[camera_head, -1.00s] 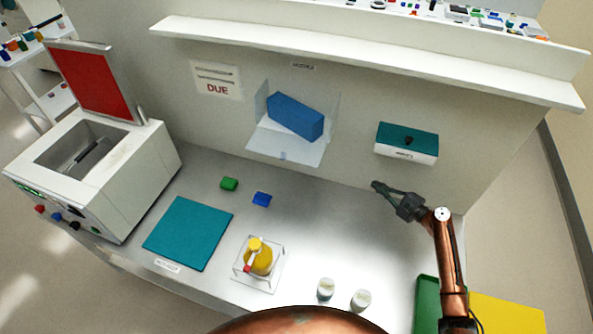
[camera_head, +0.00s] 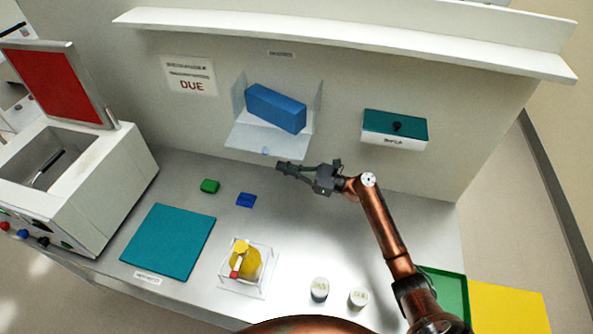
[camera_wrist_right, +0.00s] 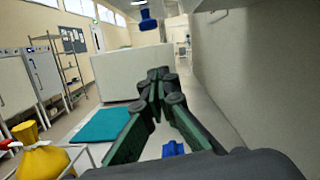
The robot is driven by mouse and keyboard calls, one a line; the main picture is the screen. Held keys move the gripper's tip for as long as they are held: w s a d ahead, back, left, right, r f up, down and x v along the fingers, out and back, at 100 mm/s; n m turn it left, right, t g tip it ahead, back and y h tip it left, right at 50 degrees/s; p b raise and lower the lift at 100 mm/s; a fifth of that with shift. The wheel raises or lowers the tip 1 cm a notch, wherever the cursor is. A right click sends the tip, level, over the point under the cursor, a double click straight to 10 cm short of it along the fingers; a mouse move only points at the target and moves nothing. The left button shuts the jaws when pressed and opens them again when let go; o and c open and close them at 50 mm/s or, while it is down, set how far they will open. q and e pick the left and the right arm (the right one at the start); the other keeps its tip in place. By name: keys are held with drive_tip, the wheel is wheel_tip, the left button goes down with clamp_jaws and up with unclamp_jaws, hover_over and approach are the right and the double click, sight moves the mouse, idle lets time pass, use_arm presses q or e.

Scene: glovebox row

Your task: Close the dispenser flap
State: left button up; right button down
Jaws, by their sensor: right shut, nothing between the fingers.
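The clear dispenser (camera_head: 318,100) is on the back wall with a blue box (camera_head: 276,108) inside. Its clear flap (camera_head: 262,143) hangs open, tilted out and down toward me, with a small tab at its front edge. My right gripper (camera_head: 279,165) is shut and empty. It points left, just below and right of the flap's front edge in the head view; I cannot tell whether it touches. Its closed fingers (camera_wrist_right: 160,74) also show in the right wrist view. My left gripper is not in view.
A teal-lidded box (camera_head: 394,128) is on the wall at right. A white open-lidded machine (camera_head: 105,170) stands left.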

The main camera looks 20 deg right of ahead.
sight(268, 143)
drive_tip(key=shift+w+a+r+p, duration=0.2)
drive_tip(key=shift+a+r, duration=0.25)
drive_tip(key=shift+r, duration=0.3)
drive_tip(key=shift+w+a+r+p, duration=0.2)
drive_tip(key=shift+a+r, duration=0.2)
drive_tip(key=shift+r, duration=0.3)
drive_tip(key=shift+w+a+r+p, duration=0.1)
drive_tip(key=shift+w+a+r, duration=0.1)
drive_tip(key=shift+a+r, duration=0.4)
drive_tip(key=shift+d+r, duration=0.15)
drive_tip(key=shift+d, duration=0.05)
